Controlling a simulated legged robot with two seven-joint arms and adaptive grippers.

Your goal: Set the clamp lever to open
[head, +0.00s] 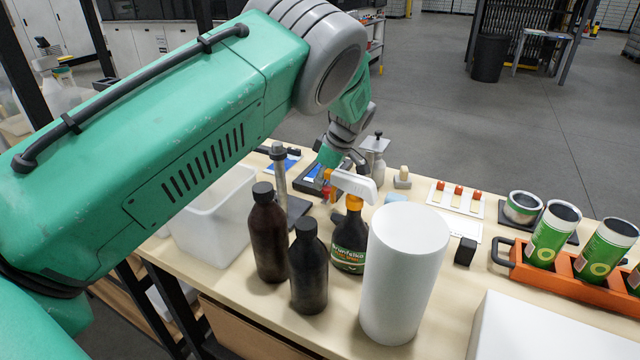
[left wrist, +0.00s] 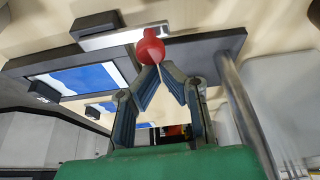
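The clamp lever's red ball knob (left wrist: 150,50) stands over a silver bar on a dark frame (left wrist: 205,58) in the left wrist view. The rest of the lever is mostly hidden behind the knob, so its angle is hard to tell. My left gripper (left wrist: 158,68) has its blue-grey fingertips drawn close together right at the knob. I see nothing between them, and whether they touch the knob is unclear. In the head view my left gripper (head: 328,190) is small above the dark frame (head: 313,180), partly behind the spray bottle. My right gripper is not in view.
Two dark bottles (head: 268,235) (head: 309,268), a spray bottle (head: 350,240) and a white cylinder (head: 402,270) stand in front of the frame. A metal post (head: 279,172) rises beside it. A white bin (head: 215,225) is left; an orange can rack (head: 560,285) is right.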

